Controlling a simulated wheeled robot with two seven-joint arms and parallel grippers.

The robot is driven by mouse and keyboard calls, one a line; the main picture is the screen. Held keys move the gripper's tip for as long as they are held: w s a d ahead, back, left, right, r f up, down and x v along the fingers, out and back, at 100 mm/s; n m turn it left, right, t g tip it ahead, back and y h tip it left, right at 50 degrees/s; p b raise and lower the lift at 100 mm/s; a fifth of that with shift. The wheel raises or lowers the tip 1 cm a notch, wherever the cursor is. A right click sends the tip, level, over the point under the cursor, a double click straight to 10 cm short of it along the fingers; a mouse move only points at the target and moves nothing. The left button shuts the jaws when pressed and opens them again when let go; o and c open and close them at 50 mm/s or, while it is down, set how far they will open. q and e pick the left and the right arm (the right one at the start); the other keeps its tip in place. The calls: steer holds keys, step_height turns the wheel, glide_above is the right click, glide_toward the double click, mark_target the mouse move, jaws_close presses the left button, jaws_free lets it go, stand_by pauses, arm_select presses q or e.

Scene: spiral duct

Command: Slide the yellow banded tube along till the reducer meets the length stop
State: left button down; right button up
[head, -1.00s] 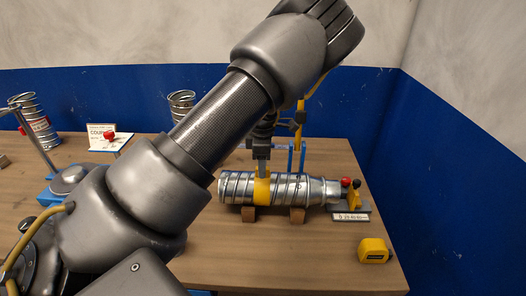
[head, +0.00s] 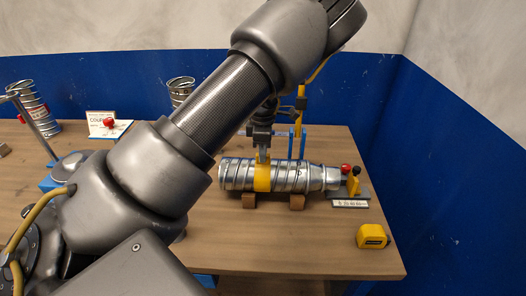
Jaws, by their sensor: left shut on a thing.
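The silver spiral tube (head: 238,176) lies level across wooden rests, with a yellow band (head: 262,177) around it left of its middle. My left gripper (head: 262,159) comes down from above and is shut on the tube at the yellow band. The reducer (head: 331,178) is the narrower stepped end at the tube's right. The length stop (head: 354,182), yellow with red and black knobs by it, stands right beside the reducer. Whether they touch or a small gap is left, I cannot tell. My right gripper is not in view.
Wooden rests (head: 297,202) carry the tube on the wooden table (head: 330,250). A label (head: 350,204) lies before the stop, and a yellow tape measure (head: 373,236) sits nearer the front. A blue frame (head: 297,145) stands behind the tube. The table front is mostly clear.

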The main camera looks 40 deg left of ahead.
arm_select(q)
steer(key=shift+w+d, duration=0.15)
steer(key=shift+w, duration=0.05)
steer(key=shift+w+d, duration=0.25)
steer(key=shift+d, duration=0.05)
steer(key=shift+w+d+p, duration=0.15)
steer(key=shift+w+d, duration=0.3)
steer(key=shift+d, duration=0.2)
steer(key=shift+w+d+p, duration=0.15)
steer(key=shift+w+d, duration=0.3)
steer(key=shift+d, duration=0.15)
steer(key=c, duration=1.3)
jaws_free()
steer(key=shift+r, duration=0.45)
step_height(320, 180, up, 10)
steer(key=b, duration=0.2)
steer(key=shift+b, duration=0.35)
